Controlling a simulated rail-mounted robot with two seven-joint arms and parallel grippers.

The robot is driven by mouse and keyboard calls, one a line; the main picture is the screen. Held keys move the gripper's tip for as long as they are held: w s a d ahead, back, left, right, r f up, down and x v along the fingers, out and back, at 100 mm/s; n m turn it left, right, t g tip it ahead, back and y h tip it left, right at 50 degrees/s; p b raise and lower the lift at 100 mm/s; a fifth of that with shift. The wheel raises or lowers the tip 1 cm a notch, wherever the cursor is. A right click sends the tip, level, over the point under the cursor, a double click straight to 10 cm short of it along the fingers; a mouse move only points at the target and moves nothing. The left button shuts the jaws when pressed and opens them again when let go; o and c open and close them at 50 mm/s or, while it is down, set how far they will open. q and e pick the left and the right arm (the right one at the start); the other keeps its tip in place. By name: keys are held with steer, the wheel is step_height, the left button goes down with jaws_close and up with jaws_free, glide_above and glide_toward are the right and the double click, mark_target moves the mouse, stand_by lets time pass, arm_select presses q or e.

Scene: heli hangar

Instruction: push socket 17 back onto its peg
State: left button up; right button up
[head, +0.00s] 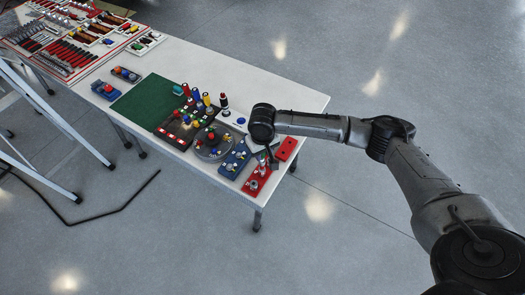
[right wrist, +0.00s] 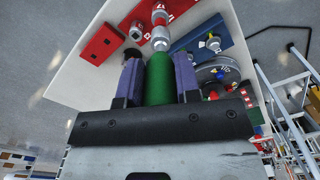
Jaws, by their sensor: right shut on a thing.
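My right gripper (right wrist: 158,62) is shut on a green cylinder (right wrist: 160,80), held between its two purple-grey fingers. In the head view the right gripper (head: 273,163) is over the near right end of the table, beside the red rail (head: 257,182). A silver socket (right wrist: 160,40) lies straight beyond the green cylinder in the right wrist view; whether they are joined I cannot tell. My left gripper is not in view.
A second red block (right wrist: 102,46) and a blue rail (right wrist: 190,39) with sockets flank the gripper. A round grey tray (head: 212,143), a dark red rack (head: 182,128) and a green mat (head: 147,104) are farther along the white table (head: 215,70). A stepladder (head: 45,135) stands left.

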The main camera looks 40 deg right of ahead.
steer(key=shift+f, duration=0.15)
steer(key=shift+f, duration=0.55)
stand_by(0.5)
steer(key=shift+f, duration=0.3)
stand_by(0.9)
steer(key=shift+p, duration=0.3)
stand_by(0.5)
stand_by(0.6)
steer(key=shift+f+p, duration=0.15)
steer(key=shift+p, duration=0.2)
stand_by(0.6)
steer(key=shift+r+p, duration=0.25)
steer(key=shift+p, duration=0.1)
